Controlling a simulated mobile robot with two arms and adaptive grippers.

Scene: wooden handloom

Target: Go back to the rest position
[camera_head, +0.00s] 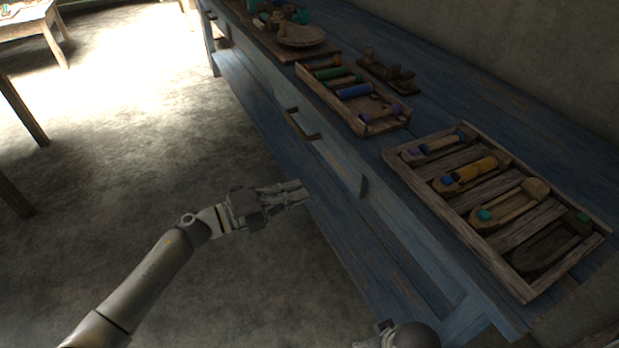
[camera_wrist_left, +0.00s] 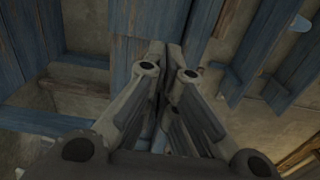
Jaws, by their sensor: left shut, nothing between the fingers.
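My left gripper (camera_head: 296,191) is shut and empty in the head view. It is held over the floor, in front of the blue workbench (camera_head: 444,105) and below the height of its top. The left wrist view shows its two fingers (camera_wrist_left: 166,75) closed together with nothing between them. Part of my right arm (camera_head: 405,338) shows at the bottom edge of the head view. Its fingers cannot be made out.
A wooden tray (camera_head: 455,218) with several shuttles lies near the bench's right end. A second tray (camera_head: 377,130) holds several coloured bobbins. A round wooden plate (camera_head: 301,36) sits farther back. Bare floor (camera_head: 130,150) lies left of the bench. A drawer handle (camera_head: 301,124) sticks out from the bench front.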

